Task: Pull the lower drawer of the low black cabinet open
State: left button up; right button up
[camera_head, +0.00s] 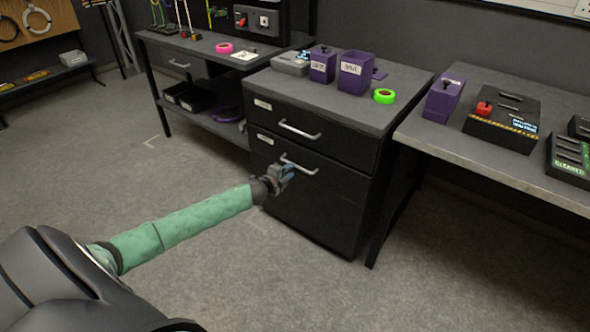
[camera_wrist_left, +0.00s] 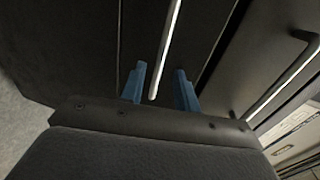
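The low black cabinet (camera_head: 345,196) has a grey top and two drawers with bar handles. The lower drawer (camera_head: 325,181) looks shut, flush with the front. Its silver handle (camera_head: 306,169) is partly hidden by my left gripper (camera_head: 286,172), which is at the handle's left part. In the left wrist view, the lower handle (camera_wrist_left: 169,42) runs into the gap between the blue fingers of my left gripper (camera_wrist_left: 160,88). The fingers are apart, with visible space on both sides of the bar. My right gripper is not in view.
The upper drawer, also shut, has its own handle (camera_head: 299,130), which shows at right in the wrist view (camera_wrist_left: 288,77). Purple bins (camera_head: 355,73) and green tape (camera_head: 384,96) are on the cabinet. A workbench (camera_head: 480,150) stands at right. The floor in front is clear.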

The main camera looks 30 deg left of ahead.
pick_arm(q)
jog(key=shift+x, duration=2)
grip_shut()
